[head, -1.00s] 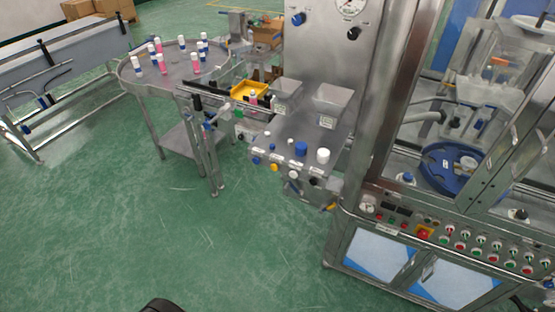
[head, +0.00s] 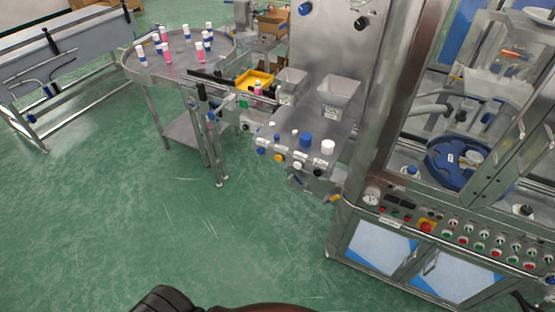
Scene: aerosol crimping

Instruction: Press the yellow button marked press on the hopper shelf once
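The hopper shelf (head: 300,131) is a steel ledge near the middle of the head view. Along its front edge are several small knobs and buttons with labels too small to read. A yellow button (head: 279,157) sits on that front edge, between a blue knob (head: 262,151) and a white button (head: 297,165). Nothing touches the yellow button. Dark parts of my own arms show at the bottom edge, well away from the shelf. Neither of my grippers' fingertips is in view.
White and blue caps (head: 305,139) stand on the shelf, with two steel hoppers (head: 338,90) behind. A round table (head: 180,69) with several bottles is at upper left. The glazed machine cabinet (head: 420,245) stands at right. The green floor (head: 130,220) in front is clear.

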